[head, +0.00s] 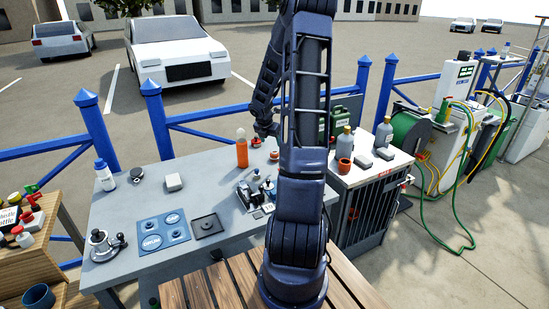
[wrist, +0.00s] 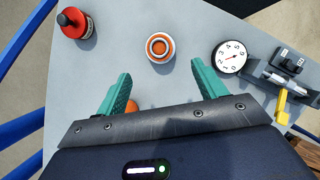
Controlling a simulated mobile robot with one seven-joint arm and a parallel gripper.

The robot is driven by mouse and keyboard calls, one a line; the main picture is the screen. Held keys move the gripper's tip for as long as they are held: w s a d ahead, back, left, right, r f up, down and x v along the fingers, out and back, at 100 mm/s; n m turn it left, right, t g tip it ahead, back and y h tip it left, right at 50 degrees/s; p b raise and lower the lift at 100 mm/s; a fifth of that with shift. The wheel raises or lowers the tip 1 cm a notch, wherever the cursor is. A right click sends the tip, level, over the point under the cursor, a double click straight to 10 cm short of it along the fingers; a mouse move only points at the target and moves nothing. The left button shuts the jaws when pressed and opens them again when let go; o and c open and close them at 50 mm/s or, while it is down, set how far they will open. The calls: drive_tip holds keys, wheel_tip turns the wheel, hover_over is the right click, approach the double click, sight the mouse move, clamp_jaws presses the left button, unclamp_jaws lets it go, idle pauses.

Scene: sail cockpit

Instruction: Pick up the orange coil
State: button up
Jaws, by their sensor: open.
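Nothing is held. A second small orange thing (wrist: 131,106) shows partly behind the left finger; most of it is hidden. In the head view, my arm covers much of the table's right part, and the coil is not clearly seen.
A red bottle with a black cap (wrist: 80,24) and a round white gauge (wrist: 231,57) flank the ring. A metal device with a yellow handle (wrist: 283,100) is at right. An orange bottle (head: 242,153) stands on the table (head: 130,212); a blue railing (head: 157,120) runs behind.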

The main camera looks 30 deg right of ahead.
sight(274, 152)
drive_tip(key=shift+x, duration=5.55)
drive_tip(key=shift+c, duration=0.2)
drive_tip(key=c, duration=0.9)
drive_tip(key=shift+c, duration=0.2)
drive_tip(key=shift+r, duration=0.1)
